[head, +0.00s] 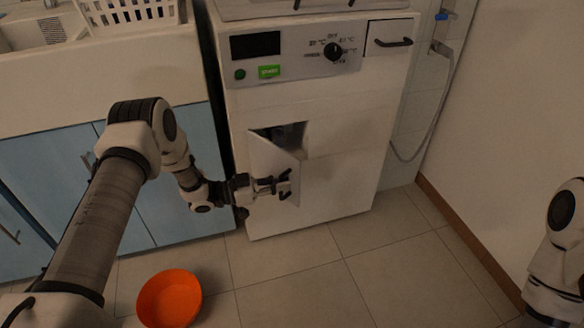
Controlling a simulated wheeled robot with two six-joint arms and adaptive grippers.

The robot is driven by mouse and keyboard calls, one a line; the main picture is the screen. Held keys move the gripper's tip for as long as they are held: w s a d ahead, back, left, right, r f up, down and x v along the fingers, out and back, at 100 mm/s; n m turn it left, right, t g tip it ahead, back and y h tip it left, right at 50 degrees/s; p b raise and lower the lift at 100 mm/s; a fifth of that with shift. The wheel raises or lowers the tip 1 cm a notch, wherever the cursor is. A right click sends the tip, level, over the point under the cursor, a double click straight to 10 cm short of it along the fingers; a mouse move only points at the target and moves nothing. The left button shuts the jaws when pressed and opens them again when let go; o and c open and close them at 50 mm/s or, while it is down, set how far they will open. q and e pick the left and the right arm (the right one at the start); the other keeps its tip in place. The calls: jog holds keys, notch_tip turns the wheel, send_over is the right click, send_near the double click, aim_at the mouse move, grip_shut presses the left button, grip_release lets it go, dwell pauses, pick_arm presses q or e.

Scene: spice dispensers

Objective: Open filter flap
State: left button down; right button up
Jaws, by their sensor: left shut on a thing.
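The filter flap (271,157) is a white panel low on the front of the white washing machine (345,180). It stands partly open, angled out from the front. Behind its upper edge I see a dark opening (291,133) with grey parts inside. My left gripper (284,185) is at the lower part of the flap, shut on it. The exact contact of the fingers is too small to see clearly. My right arm shows only at the right edge, and its gripper is out of view.
An orange bowl (169,298) stands on the tiled floor below my left arm. Blue cabinets (60,190) and a sink (45,30) are at the left. A wall (520,130) closes the right side. The floor before the machine is clear.

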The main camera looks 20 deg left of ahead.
pick_arm(q)
jog(key=s+a+m+g+h+p, duration=0.1)
jog(key=s+a+m+g+p, duration=0.1)
jog(key=s+a, duration=0.4)
jog(key=shift+s+a+p, duration=0.35)
jog(key=shift+a+p, duration=0.35)
jog(key=shift+a, duration=1.35)
jog(key=c, duration=1.5)
grip_release()
jog(key=v, duration=1.2)
jog(key=shift+w, duration=0.2)
